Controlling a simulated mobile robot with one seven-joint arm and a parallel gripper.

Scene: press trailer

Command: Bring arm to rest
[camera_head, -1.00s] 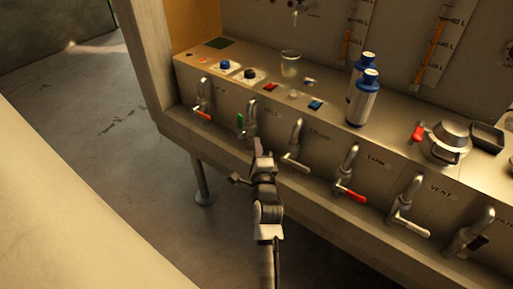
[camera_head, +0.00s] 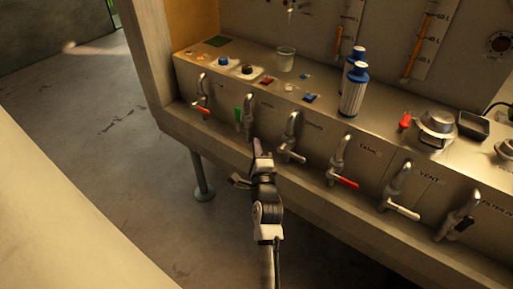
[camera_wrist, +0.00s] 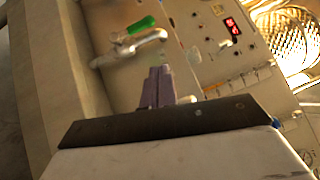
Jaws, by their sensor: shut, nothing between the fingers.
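My gripper (camera_head: 258,147) is at the end of my arm in the middle of the head view, in front of the bench's lower front edge. In the wrist view its two purple-grey fingers (camera_wrist: 157,86) are together with nothing between them. A tap with a green lever (camera_head: 238,115) is just left of and beyond the gripper. In the wrist view the green lever (camera_wrist: 142,24) and a pale tap (camera_wrist: 130,46) lie beyond the fingertips. A tap with a white lever (camera_head: 291,155) is just right of the gripper. I cannot tell whether the gripper touches anything.
The bench front holds more taps, including red-lever ones (camera_head: 343,181) and a vent tap (camera_head: 402,211). Two blue-capped bottles (camera_head: 353,97), a clear cup (camera_head: 285,60) and a metal pot (camera_head: 437,132) stand on top. A bench leg (camera_head: 202,178) stands left of my arm. Floor at left is clear.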

